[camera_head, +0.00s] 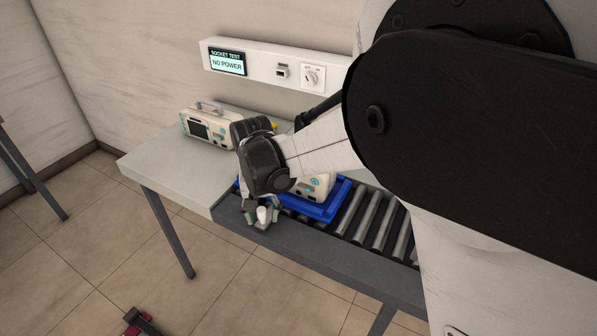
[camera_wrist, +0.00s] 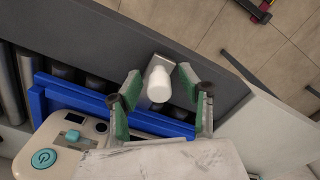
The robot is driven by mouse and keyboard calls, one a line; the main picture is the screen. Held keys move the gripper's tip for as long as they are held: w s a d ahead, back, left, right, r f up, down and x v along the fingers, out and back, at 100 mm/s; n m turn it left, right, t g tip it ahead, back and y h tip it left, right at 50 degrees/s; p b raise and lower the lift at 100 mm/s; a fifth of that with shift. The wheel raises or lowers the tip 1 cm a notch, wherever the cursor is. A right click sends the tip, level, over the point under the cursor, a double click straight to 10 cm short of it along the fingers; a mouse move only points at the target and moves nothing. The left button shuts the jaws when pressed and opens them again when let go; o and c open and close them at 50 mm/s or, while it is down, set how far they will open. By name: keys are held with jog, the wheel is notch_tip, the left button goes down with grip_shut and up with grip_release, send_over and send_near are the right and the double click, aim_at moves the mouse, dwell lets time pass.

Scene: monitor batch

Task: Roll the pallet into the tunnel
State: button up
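The pallet is a blue tray (camera_head: 325,211) on the roller conveyor. Its edge also shows in the wrist view (camera_wrist: 85,98). A cream monitor (camera_head: 314,187) lies on it, partly hidden by my arm; its corner with a teal button shows in the wrist view (camera_wrist: 45,158). A white cylindrical knob (camera_wrist: 159,84) on a grey plate stands at the conveyor's side rail, beside the tray. My gripper (camera_head: 262,216) points down at the knob, also in the wrist view (camera_wrist: 160,73). Its green-padded fingers are apart, one on each side of the knob, with gaps visible. No tunnel is visible.
A second monitor (camera_head: 207,124) stands on the grey bench (camera_head: 165,161) left of the conveyor. A wall panel (camera_head: 261,65) has a screen reading "SOCKET TEST NO POWER", a socket and a rotary switch (camera_head: 313,77). Bare rollers (camera_head: 378,222) run right of the tray until my arm hides them.

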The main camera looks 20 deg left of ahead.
grip_shut()
jog(key=shift+d, duration=0.1)
dwell(0.3)
